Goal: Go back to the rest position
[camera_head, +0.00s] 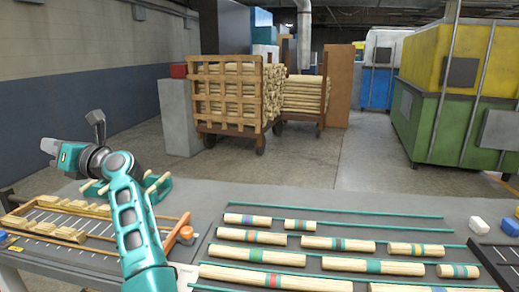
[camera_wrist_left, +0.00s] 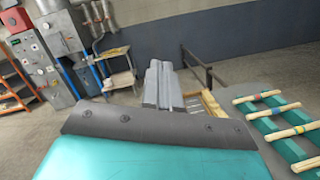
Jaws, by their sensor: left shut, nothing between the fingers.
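In the head view my left arm rises from the bottom edge and bends at the wrist. My left gripper (camera_head: 47,146) points to the left, raised above the left end of the work table (camera_head: 205,195). In the left wrist view its grey fingers (camera_wrist_left: 162,85) lie together, with nothing between them. My right gripper is in neither view.
A teal peg rack (camera_head: 163,193) stands just behind my arm. Several banded spindles (camera_head: 262,255) lie in rows on the right. A cart of wood (camera_head: 228,95) stands beyond the table.

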